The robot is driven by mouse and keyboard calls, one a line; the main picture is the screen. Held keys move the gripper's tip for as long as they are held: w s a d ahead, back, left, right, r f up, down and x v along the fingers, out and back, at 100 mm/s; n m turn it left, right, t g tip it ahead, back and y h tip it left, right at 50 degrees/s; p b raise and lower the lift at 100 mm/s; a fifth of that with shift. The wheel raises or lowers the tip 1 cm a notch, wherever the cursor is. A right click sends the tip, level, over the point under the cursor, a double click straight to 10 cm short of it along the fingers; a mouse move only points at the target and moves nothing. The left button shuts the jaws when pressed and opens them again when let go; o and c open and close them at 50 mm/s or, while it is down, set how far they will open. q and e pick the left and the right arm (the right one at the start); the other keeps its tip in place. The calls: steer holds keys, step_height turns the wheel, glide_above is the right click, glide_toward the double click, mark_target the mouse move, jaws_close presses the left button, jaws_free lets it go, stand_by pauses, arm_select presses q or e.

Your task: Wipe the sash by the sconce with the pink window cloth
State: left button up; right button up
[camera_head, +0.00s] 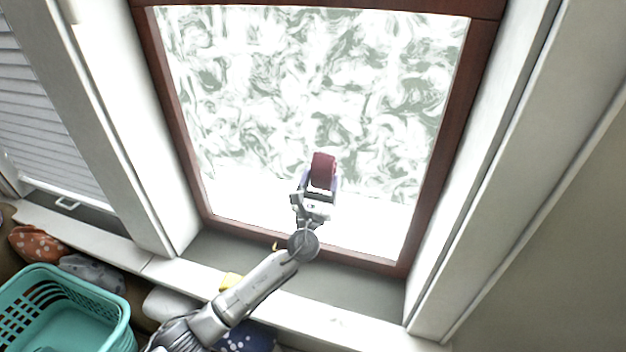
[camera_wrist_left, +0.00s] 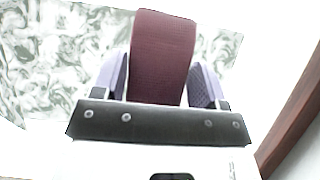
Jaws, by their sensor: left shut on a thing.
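The pink window cloth (camera_head: 323,167) looks dark pink and folded. My left gripper (camera_head: 320,183) is shut on it and holds it up in front of the lower middle of the sash. In the left wrist view the cloth (camera_wrist_left: 162,55) stands upright between the two purple-grey fingers (camera_wrist_left: 160,80). The sash has a red-brown frame (camera_head: 437,165) around a pane (camera_head: 300,85) covered with swirling green-white smears. A bottom band of the pane looks plain white. I cannot tell whether the cloth touches the pane. No sconce shows. My right gripper is out of view.
White window casings (camera_head: 505,165) rise on both sides. A grey-green sill (camera_head: 350,287) lies below the sash, with a small yellow thing (camera_head: 231,281) near its front. A teal basket (camera_head: 62,318), an orange dotted cushion (camera_head: 38,243) and a blue dotted cushion (camera_head: 248,340) lie lower left.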

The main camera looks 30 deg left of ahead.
arm_select(q)
steer(key=shift+w+d, duration=0.2)
steer(key=shift+d, duration=0.8)
steer(key=shift+w+d, duration=0.2)
steer(key=shift+d, duration=0.75)
steer(key=shift+r+p, duration=0.95)
steer(key=shift+r, duration=0.25)
steer(key=shift+s+a+f, duration=0.1)
steer(key=shift+s+a, duration=0.1)
steer(key=shift+a, duration=0.85)
steer(key=shift+s+a+b, duration=0.2)
steer(key=shift+s+a, duration=0.1)
steer(key=shift+a, duration=1.15)
steer(key=shift+s+a+b, duration=0.25)
steer(key=shift+a, duration=1.2)
steer(key=shift+s+a+b, duration=0.2)
steer(key=shift+s+a, duration=0.1)
steer(key=shift+a, duration=1.15)
steer(key=shift+s+a+b, duration=0.15)
steer(key=shift+a+b, duration=0.05)
steer(key=shift+a, duration=0.55)
steer(key=shift+s+a+b, duration=0.15)
steer(key=shift+a, duration=0.6)
steer(key=shift+s+a+f+b, duration=0.15)
steer(key=shift+a+b, duration=0.1)
steer(key=shift+a, duration=0.4)
steer(key=shift+s+a+r+b, duration=0.1)
steer(key=shift+a+b, duration=0.1)
steer(key=shift+a, duration=0.8)
